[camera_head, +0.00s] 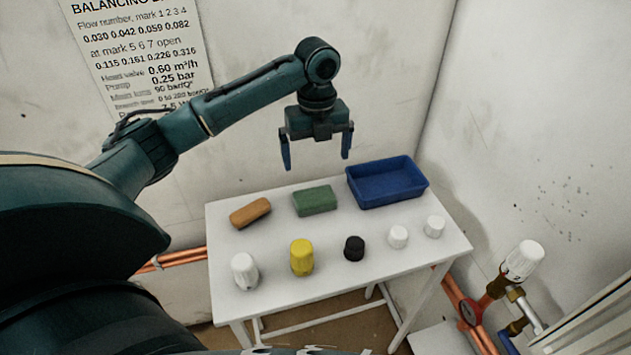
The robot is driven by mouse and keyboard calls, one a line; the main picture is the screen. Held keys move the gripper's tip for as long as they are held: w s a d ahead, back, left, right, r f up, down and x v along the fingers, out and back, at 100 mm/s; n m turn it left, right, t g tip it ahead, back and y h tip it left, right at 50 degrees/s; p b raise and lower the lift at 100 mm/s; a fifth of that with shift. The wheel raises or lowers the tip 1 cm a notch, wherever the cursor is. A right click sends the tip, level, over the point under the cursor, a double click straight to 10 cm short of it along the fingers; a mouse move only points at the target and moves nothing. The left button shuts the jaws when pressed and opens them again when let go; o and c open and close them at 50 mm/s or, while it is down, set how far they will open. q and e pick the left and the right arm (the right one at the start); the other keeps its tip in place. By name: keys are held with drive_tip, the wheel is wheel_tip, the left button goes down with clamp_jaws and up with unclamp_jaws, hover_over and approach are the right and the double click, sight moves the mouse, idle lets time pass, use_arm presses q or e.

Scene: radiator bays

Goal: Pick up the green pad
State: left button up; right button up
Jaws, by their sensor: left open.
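The green pad (315,200) lies on the white table (282,275), toward its back edge, between an orange-brown block and a blue tray. My left gripper (316,160) hangs above the back of the table, pointing down. Its two blue fingers are spread wide apart with nothing between them. In the picture it is directly above the green pad, with a clear gap between the fingertips and the pad. My right gripper does not show.
The orange-brown block (250,212) is left of the pad; the empty blue tray (388,183) is right. In front stand a white knob (244,271), a yellow knob (302,257), a black knob (354,248) and two small white caps (398,237). A valve (522,260) with copper pipes is at right.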

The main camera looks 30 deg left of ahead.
use_arm(q)
hover_over(314, 195)
drive_tip(key=f, duration=0.7)
drive_tip(key=shift+w+d+f, duration=0.1)
drive_tip(key=shift+w+d, duration=0.05)
drive_tip(key=shift+d, duration=0.1)
drive_tip(key=shift+s+a+f, duration=0.1)
drive_tip(key=shift+f, duration=1.35)
drive_tip(key=shift+s+f, duration=0.1)
drive_tip(key=shift+f, duration=1.3)
drive_tip(key=shift+c, duration=0.4)
drive_tip(key=c, duration=0.7)
